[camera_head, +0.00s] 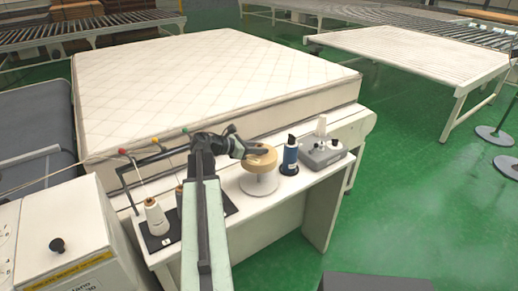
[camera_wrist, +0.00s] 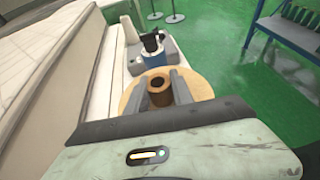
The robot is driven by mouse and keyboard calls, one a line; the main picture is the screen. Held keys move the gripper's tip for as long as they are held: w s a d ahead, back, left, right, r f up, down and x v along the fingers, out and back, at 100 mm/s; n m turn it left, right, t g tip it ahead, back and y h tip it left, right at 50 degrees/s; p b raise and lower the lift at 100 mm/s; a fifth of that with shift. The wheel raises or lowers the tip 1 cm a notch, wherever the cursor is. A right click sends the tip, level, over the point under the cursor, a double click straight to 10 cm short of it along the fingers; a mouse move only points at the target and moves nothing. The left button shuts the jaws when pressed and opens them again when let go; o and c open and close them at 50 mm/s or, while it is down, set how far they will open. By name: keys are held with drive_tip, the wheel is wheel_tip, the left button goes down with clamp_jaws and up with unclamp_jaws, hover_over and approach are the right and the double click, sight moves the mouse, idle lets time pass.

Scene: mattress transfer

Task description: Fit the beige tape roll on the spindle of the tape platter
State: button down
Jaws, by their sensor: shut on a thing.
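The beige tape roll (camera_head: 264,160) is at the end of my gripper (camera_head: 248,150), above the white tape platter (camera_head: 258,187). In the wrist view, my gripper (camera_wrist: 160,86) has its two grey fingers on either side of the brown core (camera_wrist: 159,95) of the beige tape roll (camera_wrist: 198,84), shut on it. The roll looks roughly level. A pale stem shows between the roll and the platter's disc in the head view. The spindle's top is hidden by the roll, so I cannot tell whether it is inside the core.
The quilted mattress (camera_head: 200,85) lies behind the white table (camera_head: 310,184).

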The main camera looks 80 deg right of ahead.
sight(253, 156)
drive_tip(key=shift+f+b, duration=3.85)
drive_tip(key=shift+f, duration=0.05)
drive_tip(key=shift+a+f+b, duration=0.15)
drive_tip(key=shift+f+b, duration=0.1)
drive_tip(key=shift+b, duration=0.1)
drive_tip(key=shift+s+a+f+b, duration=0.3)
drive_tip(key=shift+a+f+b, duration=0.4)
drive_tip(key=shift+b, duration=0.3)
drive_tip(key=shift+s+f, duration=0.1)
drive_tip(key=shift+f, duration=0.1)
drive_tip(key=shift+r, duration=0.2)
drive_tip(key=shift+w+d+r+p, duration=0.2)
drive_tip(key=shift+d+r+p, duration=0.15)
drive_tip(key=shift+r+p, duration=0.4)
drive_tip(key=shift+w+d+r+p, duration=0.15)
drive_tip(key=shift+d+r+p, duration=0.25)
drive_tip(key=shift+p, duration=0.5)
drive_tip(key=shift+w+d+r+p, duration=0.1)
drive_tip(key=shift+r+p, duration=2.5)
drive_tip(key=shift+r, duration=0.1)
drive_tip(key=shift+f+b, duration=0.9)
